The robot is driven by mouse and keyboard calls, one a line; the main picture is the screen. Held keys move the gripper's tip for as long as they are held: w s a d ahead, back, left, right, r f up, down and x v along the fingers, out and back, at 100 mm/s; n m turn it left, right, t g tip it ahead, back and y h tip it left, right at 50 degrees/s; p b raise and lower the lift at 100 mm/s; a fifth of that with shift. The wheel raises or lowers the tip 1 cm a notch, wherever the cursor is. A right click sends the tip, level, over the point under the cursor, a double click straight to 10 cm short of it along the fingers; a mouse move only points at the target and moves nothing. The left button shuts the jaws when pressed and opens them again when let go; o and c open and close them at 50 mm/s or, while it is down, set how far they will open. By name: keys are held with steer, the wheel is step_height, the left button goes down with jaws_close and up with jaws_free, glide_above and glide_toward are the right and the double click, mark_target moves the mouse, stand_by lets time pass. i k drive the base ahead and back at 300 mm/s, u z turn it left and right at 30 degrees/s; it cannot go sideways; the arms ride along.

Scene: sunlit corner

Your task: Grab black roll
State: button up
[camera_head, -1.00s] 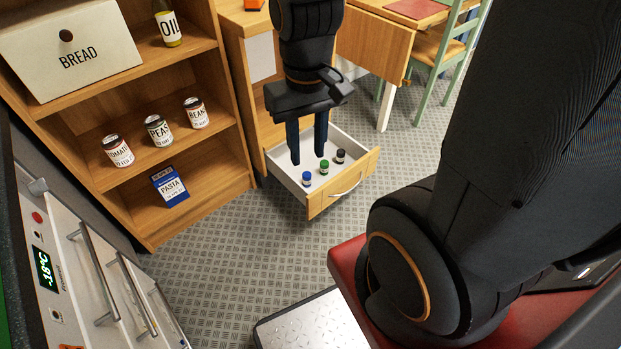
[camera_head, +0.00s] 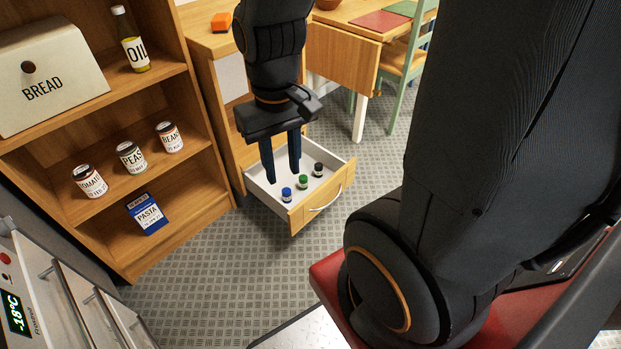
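A small black roll (camera_head: 318,170) stands in the open drawer (camera_head: 327,190), at the right end of a row. A green roll (camera_head: 303,182) is in the middle and a blue roll (camera_head: 287,195) is at the left, nearest the drawer front. My gripper (camera_head: 283,178) points down over the drawer. Its two dark fingers are apart with nothing seen between them. The fingers are left of the black roll and behind the blue and green ones. Their exact height above the drawer floor is hard to tell.
A wooden shelf (camera_head: 201,219) with cans, a pasta box (camera_head: 148,214), a bread box (camera_head: 45,75) and an oil bottle (camera_head: 131,40) stands at the left. A drop-leaf table (camera_head: 342,60) and green chair (camera_head: 405,62) are behind. Grey floor is clear before the drawer.

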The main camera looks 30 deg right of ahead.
mark_target(318, 166)
steer(key=u, duration=0.05)
steer(key=k, duration=0.6)
steer(key=z, duration=0.4)
steer(key=i, duration=0.65)
steer(key=z, duration=0.7)
steer(key=i, duration=0.55)
steer(key=z, duration=0.2)
